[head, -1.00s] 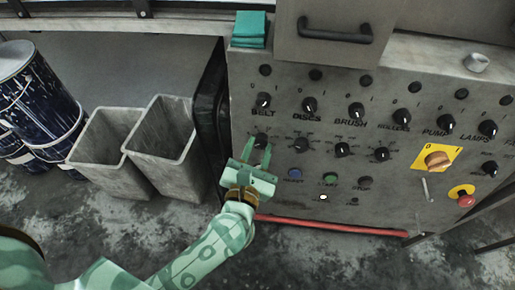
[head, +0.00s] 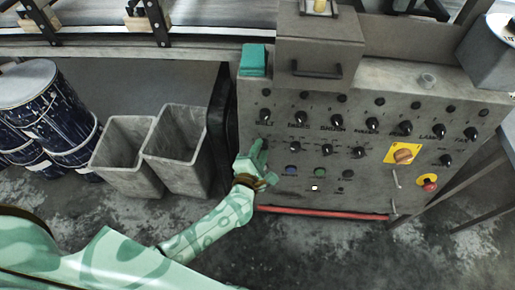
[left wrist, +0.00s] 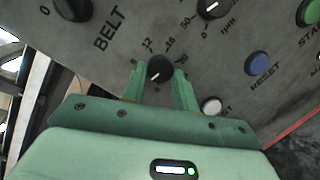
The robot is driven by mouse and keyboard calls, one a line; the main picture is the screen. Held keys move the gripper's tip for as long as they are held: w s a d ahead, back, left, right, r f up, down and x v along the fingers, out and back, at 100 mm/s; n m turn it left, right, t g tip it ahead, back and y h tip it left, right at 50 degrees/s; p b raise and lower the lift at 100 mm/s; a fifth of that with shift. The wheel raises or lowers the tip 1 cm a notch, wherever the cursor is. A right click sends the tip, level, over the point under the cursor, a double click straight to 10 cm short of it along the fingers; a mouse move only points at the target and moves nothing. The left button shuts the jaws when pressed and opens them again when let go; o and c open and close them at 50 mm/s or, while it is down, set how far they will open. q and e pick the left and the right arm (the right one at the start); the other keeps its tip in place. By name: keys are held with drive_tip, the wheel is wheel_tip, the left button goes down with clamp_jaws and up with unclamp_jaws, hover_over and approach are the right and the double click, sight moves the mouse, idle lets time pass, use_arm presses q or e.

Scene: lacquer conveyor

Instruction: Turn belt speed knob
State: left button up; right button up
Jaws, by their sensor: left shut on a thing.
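The belt speed knob (left wrist: 160,71) is a small black knob with a scale around it, below the BELT switch (left wrist: 72,8) in the grey panel. My left gripper (left wrist: 159,80) is shut on this knob, with one green finger on each side of it. In the head view my left gripper (head: 257,152) is at the left side of the control panel (head: 290,220) and largely hides the knob. My right gripper is not in view.
A blue RESET button (left wrist: 258,64) and a white button (left wrist: 211,105) are close to the fingers. The panel also carries a yellow-plated switch (head: 403,154) and a red stop button (head: 429,185). Two grey bins (head: 125,165) stand to the left, beside dark drums (head: 45,110).

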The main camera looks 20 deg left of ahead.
use_arm(q)
drive_tip(key=m+p, duration=0.2)
drive_tip(key=r+m+g+p, duration=0.1)
drive_tip(key=m+p, duration=0.4)
drive_tip(key=shift+d+f+m+g, duration=0.1)
drive_tip(key=shift+m+g, duration=0.2)
drive_tip(key=shift+f+m+p, duration=0.1)
drive_tip(key=shift+m+p, duration=0.7)
drive_tip(key=shift+m, duration=0.2)
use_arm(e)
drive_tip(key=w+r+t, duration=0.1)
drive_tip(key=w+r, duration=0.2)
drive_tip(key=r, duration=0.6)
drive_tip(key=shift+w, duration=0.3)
use_arm(q)
drive_tip(key=shift+f+g+y, duration=0.1)
drive_tip(key=shift+g+y, duration=0.2)
drive_tip(key=shift+g, duration=0.1)
drive_tip(key=o, duration=1)
